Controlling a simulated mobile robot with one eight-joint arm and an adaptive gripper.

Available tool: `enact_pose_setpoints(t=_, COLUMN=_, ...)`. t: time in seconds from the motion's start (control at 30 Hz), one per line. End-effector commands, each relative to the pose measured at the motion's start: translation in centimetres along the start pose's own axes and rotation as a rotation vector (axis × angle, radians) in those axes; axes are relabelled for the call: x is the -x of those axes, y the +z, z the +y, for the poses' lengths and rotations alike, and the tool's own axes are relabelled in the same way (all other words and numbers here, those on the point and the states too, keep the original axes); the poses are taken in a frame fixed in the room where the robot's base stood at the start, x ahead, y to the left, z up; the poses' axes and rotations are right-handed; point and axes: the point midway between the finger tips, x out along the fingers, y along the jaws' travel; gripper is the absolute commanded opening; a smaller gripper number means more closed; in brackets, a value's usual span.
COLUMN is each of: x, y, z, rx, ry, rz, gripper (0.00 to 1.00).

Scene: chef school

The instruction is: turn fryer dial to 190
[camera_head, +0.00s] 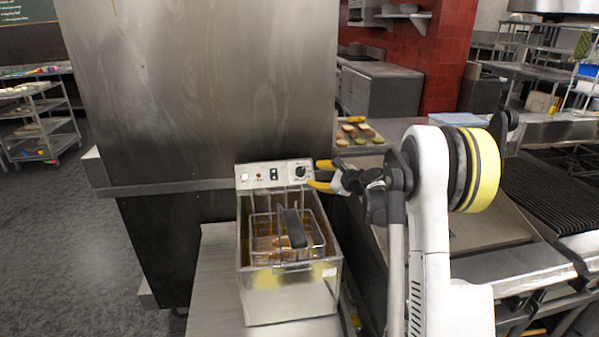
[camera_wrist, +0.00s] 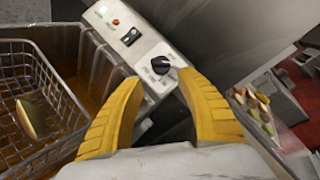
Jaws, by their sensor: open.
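The fryer (camera_head: 292,301) stands on a metal counter, with a control panel along its back edge. Its black dial (camera_head: 299,171) is at the right end of that panel. In the wrist view the dial (camera_wrist: 161,65) shows just beyond and between my fingertips, with pale markings around it too small to read. My gripper (camera_head: 317,175) is open, with its yellow fingers to the right of the dial in the head view. In the wrist view my gripper (camera_wrist: 166,82) has nothing between its fingers. I cannot tell whether a fingertip touches the panel.
A wire basket (camera_head: 285,235) with a black handle sits in the fryer; a piece of food (camera_wrist: 31,119) lies in it. A red light (camera_wrist: 115,21) and a black switch (camera_wrist: 131,37) share the panel. A metal wall (camera_head: 205,85) rises behind. A food tray (camera_head: 357,134) lies behind my arm.

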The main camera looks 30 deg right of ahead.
Motion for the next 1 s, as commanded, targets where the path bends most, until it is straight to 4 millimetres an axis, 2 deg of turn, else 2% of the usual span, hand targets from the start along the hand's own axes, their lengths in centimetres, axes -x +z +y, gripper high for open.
enact_pose_setpoints(t=0.2, x=-4.7, y=-0.1, z=0.2, rx=-0.002, ry=-0.001, rz=-0.002, gripper=0.44)
enact_pose_setpoints(t=0.4, x=-7.7, y=0.0, z=0.1, rx=-0.004, ry=-0.002, rz=-0.002, gripper=0.44)
enact_pose_setpoints(t=0.57, x=-8.8, y=0.1, z=0.0, rx=-0.004, ry=-0.002, rz=-0.002, gripper=0.44)
enact_pose_setpoints(t=0.83, x=-8.8, y=0.2, z=-0.1, rx=-0.005, ry=-0.003, rz=-0.002, gripper=0.44)
enact_pose_setpoints(t=0.87, x=-8.8, y=0.2, z=-0.1, rx=-0.005, ry=-0.003, rz=-0.002, gripper=0.36)
enact_pose_setpoints(t=0.9, x=-8.8, y=0.2, z=-0.1, rx=-0.005, ry=-0.003, rz=-0.002, gripper=0.24)
enact_pose_setpoints(t=0.97, x=-8.8, y=0.2, z=0.0, rx=-0.005, ry=-0.002, rz=-0.002, gripper=0.06)
enact_pose_setpoints(t=1.0, x=-8.8, y=0.2, z=0.0, rx=-0.005, ry=-0.002, rz=-0.002, gripper=0.03)
